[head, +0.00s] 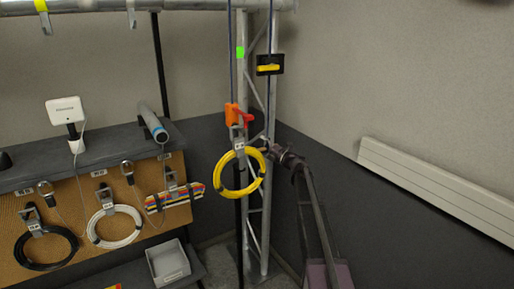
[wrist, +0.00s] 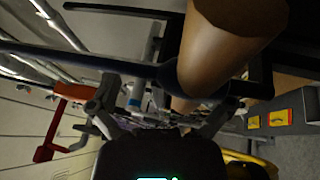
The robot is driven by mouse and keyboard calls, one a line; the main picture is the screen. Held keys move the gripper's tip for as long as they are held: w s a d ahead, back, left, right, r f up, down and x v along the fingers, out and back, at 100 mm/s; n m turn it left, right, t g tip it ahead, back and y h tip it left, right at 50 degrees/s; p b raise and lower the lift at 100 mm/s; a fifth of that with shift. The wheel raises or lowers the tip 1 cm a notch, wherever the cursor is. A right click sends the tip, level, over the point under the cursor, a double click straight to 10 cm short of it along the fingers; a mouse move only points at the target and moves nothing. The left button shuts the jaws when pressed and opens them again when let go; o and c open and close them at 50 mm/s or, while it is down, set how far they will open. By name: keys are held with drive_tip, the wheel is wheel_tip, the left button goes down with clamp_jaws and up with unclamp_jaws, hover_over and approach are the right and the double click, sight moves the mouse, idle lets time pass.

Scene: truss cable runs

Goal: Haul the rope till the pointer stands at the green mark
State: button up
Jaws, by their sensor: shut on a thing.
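The rope (head: 230,60) is a thin dark line running down the left side of the grey truss. It also shows as a dark blue strand in the wrist view (wrist: 90,57). The green mark (head: 240,52) sits high on the truss. An orange body with a red lever (head: 247,120) is below it, just above my gripper. I cannot make out the pointer for certain.
A yellow coil (head: 221,181) hangs in front of the truss. A black box with a yellow bar (head: 268,58) is on the truss at upper right. A brown cylinder (wrist: 225,45) is close to the fingers. Black (head: 20,251) and white (head: 92,231) coils hang at left.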

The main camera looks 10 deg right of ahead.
drive_tip(key=s+r+b+v, duration=0.1)
drive_tip(key=r+b+v, duration=0.15)
drive_tip(key=v, duration=1.15)
drive_tip(key=s+a+r+m+t+h+p, duration=0.2)
drive_tip(key=s+a+m+t+h, duration=0.2)
drive_tip(key=h, duration=0.3)
drive_tip(key=shift+s+m+t, duration=0.2)
drive_tip(key=shift+m+t, duration=0.2)
drive_tip(key=shift+m, duration=0.5)
drive_tip(key=shift+a, duration=0.1)
